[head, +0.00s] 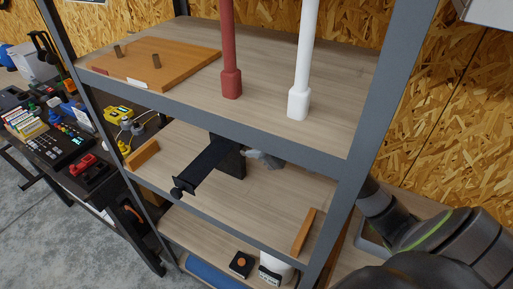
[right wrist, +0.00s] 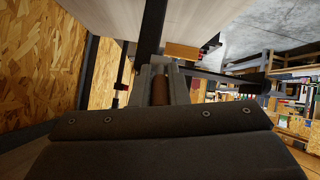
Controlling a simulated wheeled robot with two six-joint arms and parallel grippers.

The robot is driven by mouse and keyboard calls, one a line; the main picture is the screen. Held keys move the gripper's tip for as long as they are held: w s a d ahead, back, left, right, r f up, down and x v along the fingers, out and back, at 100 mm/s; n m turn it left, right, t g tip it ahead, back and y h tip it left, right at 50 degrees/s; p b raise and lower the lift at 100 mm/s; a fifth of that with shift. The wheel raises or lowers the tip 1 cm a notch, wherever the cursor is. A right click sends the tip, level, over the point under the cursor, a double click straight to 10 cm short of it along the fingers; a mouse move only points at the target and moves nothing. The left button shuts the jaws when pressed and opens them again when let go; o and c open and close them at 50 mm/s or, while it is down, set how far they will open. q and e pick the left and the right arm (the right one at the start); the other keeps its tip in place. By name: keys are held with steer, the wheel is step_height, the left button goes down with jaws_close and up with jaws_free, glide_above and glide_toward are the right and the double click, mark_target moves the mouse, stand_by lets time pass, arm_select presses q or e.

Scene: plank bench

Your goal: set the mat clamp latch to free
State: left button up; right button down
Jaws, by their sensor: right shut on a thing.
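A black clamp-like fixture (head: 212,168) with a long arm and a round knob at its front end stands on the middle shelf. I take it to be the mat clamp; its latch setting cannot be made out. My right gripper (head: 262,158) shows as small grey parts just right of and behind the fixture. In the right wrist view its fingers (right wrist: 160,88) are closed around a reddish-brown cylinder (right wrist: 160,93). A dark bar (right wrist: 152,28) crosses just beyond the fingertips. My left gripper is not in view.
Wooden blocks lie at the left (head: 142,155) and right (head: 304,232) of the middle shelf (head: 240,205). A red post (head: 230,50) and a white post (head: 303,60) stand above. A grey upright (head: 372,110) stands before my right arm. A black button box (head: 242,263) sits below.

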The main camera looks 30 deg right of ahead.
steer(key=c, duration=1.4)
jaws_free()
steer(key=b+v, duration=0.1)
steer(key=v, duration=0.6)
steer(key=shift+s, duration=0.2)
steer(key=shift+r, duration=0.1)
